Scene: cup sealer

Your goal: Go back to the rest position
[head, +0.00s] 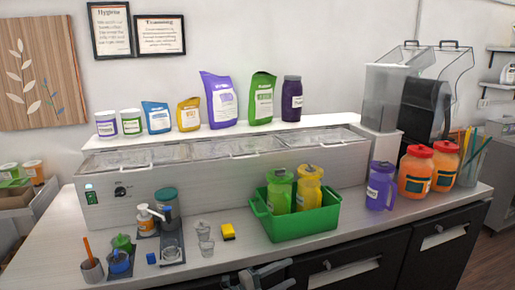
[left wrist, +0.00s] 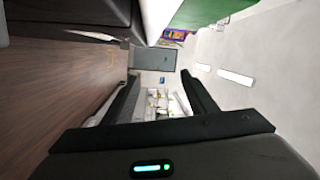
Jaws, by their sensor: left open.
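My left gripper (head: 262,277) shows at the bottom edge of the head view, in front of the counter's near edge. Its rest is cut off by the frame. In the left wrist view the two fingers of my left gripper (left wrist: 162,90) stand apart with nothing between them but the distant room. It is open, empty and touches nothing that I can see. My right gripper is not in view.
The grey counter (head: 205,268) lies behind my left gripper. On it stand a green crate (head: 290,226) with green and yellow jugs, a purple jug (head: 380,186), orange jars (head: 414,171), a yellow sponge (head: 228,231) and small clear cups (head: 204,238). Cupboards are below.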

